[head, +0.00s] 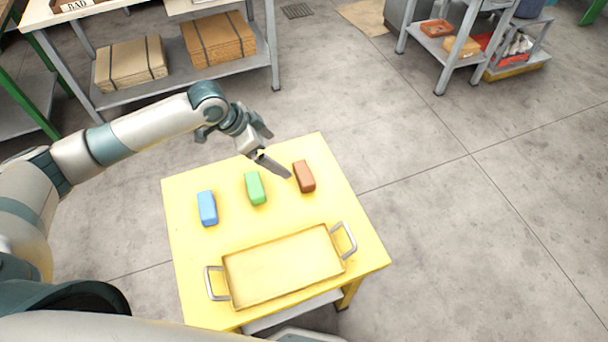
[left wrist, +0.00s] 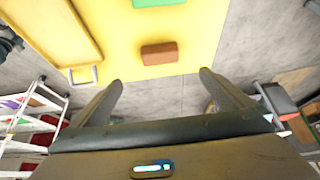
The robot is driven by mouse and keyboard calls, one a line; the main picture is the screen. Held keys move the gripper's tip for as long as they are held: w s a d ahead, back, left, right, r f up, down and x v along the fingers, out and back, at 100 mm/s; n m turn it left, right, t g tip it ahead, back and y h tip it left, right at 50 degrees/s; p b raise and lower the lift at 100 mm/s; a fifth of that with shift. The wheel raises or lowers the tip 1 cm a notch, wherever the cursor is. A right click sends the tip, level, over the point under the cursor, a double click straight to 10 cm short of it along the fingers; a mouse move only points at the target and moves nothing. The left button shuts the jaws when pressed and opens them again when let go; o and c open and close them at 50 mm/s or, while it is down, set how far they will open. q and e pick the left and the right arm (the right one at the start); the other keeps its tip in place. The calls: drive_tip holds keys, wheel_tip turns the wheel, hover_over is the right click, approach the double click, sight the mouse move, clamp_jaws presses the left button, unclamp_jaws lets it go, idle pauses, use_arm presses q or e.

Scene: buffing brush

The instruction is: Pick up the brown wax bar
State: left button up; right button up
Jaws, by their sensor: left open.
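The brown wax bar (head: 304,176) lies on the yellow table (head: 190,262) near its far right edge. My left gripper (head: 284,172) is open and empty, above the table just left of the brown bar in the head view. In the left wrist view the brown bar (left wrist: 159,53) lies ahead of the two spread fingers (left wrist: 160,80), apart from them. My right gripper does not show in either view.
A green bar (head: 255,188) and a blue bar (head: 207,208) lie left of the brown one. A tray (head: 232,292) with two handles sits at the table's near side.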

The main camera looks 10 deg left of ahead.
use_arm(q)
drive_tip(key=p, duration=0.3)
approach(303, 172)
drive_tip(key=x, duration=0.5)
drive_tip(key=shift+s+d, duration=0.1)
drive_tip(key=shift+d, duration=0.05)
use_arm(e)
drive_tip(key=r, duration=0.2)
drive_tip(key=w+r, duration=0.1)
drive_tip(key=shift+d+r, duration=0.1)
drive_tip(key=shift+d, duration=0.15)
use_arm(q)
drive_tip(key=shift+d+f, duration=0.1)
drive_tip(key=shift+f, duration=0.05)
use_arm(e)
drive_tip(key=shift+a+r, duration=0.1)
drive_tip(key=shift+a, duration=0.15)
use_arm(q)
drive_tip(key=shift+w+d+f+p, duration=0.25)
drive_tip(key=shift+f+p, duration=0.2)
drive_tip(key=shift+p, duration=0.15)
drive_tip(key=x, duration=0.2)
drive_tip(key=shift+w+d+f+p, duration=0.1)
drive_tip(key=shift+f+p, duration=0.25)
drive_tip(key=shift+p, duration=0.05)
drive_tip(key=shift+w+d+f, duration=0.15)
drive_tip(key=shift+f, duration=0.3)
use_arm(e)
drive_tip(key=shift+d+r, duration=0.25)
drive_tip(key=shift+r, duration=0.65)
